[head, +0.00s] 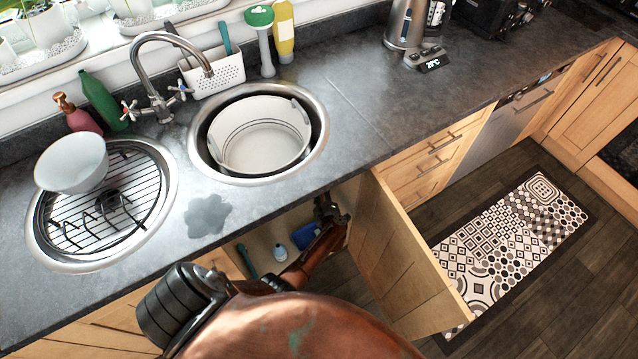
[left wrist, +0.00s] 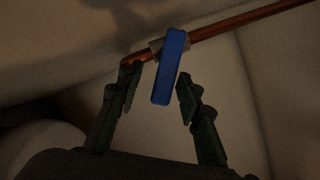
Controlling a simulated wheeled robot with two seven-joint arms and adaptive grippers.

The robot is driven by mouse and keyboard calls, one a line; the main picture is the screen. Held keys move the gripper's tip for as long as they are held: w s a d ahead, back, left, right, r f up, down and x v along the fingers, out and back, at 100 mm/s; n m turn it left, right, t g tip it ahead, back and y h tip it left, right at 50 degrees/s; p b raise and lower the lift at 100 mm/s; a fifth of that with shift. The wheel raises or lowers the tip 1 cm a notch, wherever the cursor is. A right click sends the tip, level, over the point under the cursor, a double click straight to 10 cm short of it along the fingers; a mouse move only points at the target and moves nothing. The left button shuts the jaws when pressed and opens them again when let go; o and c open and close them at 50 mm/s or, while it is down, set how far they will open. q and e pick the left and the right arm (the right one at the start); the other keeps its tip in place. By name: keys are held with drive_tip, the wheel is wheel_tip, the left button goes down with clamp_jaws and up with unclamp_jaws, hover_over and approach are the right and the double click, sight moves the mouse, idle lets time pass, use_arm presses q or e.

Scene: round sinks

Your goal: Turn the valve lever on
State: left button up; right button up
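The valve lever (left wrist: 168,72) is a flat blue bar on a copper pipe (left wrist: 240,22) under the sink, seen in the left wrist view. It hangs across the pipe, pointing toward my left gripper (left wrist: 160,92). The gripper is open, with one dark finger on each side of the lever's free end. The right finger looks close to the lever; a gap shows on the left. I cannot tell whether either touches. In the head view my arm reaches into the open cupboard below the counter, and the lever cannot be made out. My right gripper is not in view.
The open cupboard door (head: 410,265) stands right of my arm. The counter edge lies above it. Inside the cupboard are a small white bottle (head: 280,252) and a blue item (head: 306,236). Two round sinks are above, one holding a white tub (head: 262,140).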

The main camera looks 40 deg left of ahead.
use_arm(q)
wheel_tip(320, 180, up, 10)
drive_tip(key=shift+f, duration=0.25)
drive_tip(key=shift+c, duration=0.5)
